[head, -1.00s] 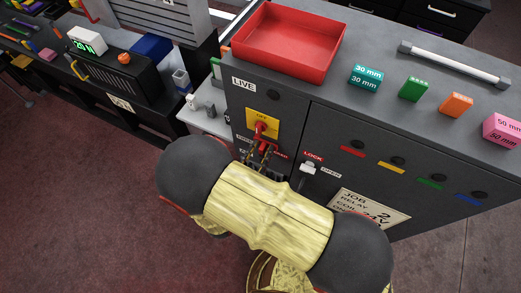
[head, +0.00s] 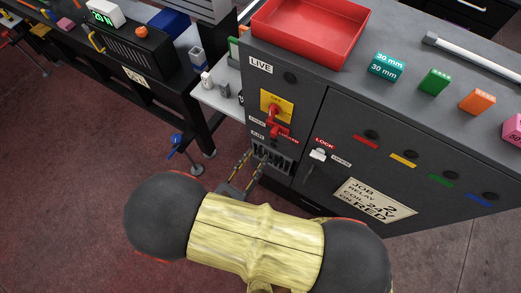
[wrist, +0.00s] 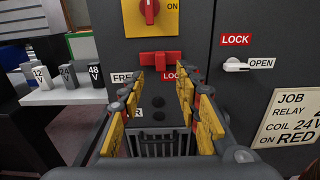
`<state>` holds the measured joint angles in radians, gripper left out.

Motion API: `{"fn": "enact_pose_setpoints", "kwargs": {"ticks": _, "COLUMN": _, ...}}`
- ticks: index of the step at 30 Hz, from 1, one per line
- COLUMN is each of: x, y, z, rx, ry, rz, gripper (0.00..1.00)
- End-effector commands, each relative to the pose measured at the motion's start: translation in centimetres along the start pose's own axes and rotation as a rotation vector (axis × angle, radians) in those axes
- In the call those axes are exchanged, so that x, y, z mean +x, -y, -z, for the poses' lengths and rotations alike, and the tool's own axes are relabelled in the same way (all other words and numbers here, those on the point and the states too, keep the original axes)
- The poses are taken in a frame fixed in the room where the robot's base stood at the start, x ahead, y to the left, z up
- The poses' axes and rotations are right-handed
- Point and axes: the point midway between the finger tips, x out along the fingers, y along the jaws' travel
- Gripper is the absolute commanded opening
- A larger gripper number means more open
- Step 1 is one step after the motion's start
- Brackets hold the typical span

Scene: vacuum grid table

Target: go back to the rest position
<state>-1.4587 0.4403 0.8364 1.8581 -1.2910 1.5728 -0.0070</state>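My gripper (wrist: 160,88) is open and empty in the wrist view, its two yellow-padded fingers spread apart. It points at the front of the dark cabinet (wrist: 205,120). In the head view my gripper (head: 246,168) is low in front of the cabinet's left part, apart from the red switch. The red rotary knob (wrist: 149,10) is on a yellow plate (wrist: 112,18) marked ON at its right. Below it is a red sliding tab (wrist: 160,58), between the FREE label and a partly hidden LOCK label. My arm hides the lower cabinet in the head view.
A white latch (head: 319,155) is on the cabinet door near LOCK and OPEN labels. A job card (head: 373,202) is below it. A red tray (head: 312,30), coloured blocks and a white tube lie on top. A side bench stands left; the floor between is open.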

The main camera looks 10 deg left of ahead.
Motion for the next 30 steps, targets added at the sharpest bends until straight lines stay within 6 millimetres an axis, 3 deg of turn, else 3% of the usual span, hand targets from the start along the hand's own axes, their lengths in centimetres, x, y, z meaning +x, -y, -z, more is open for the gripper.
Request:
{"fn": "enact_pose_setpoints", "kwargs": {"ticks": 6, "x": -0.8, "y": 0.0, "z": 0.0, "rx": 0.0, "ry": 0.0, "rz": 0.001, "gripper": 0.33}}
{"fn": "enact_pose_setpoints", "kwargs": {"ticks": 23, "x": -0.7, "y": 0.1, "z": -0.1, "rx": 0.004, "ry": -0.003, "rz": 0.008, "gripper": 0.33}}
{"fn": "enact_pose_setpoints", "kwargs": {"ticks": 26, "x": 0.2, "y": 0.7, "z": -0.8, "rx": 0.034, "ry": -0.025, "rz": 0.062, "gripper": 0.33}}
{"fn": "enact_pose_setpoints", "kwargs": {"ticks": 30, "x": 3.1, "y": 3.3, "z": -3.1, "rx": 0.143, "ry": -0.102, "rz": 0.26, "gripper": 0.33}}
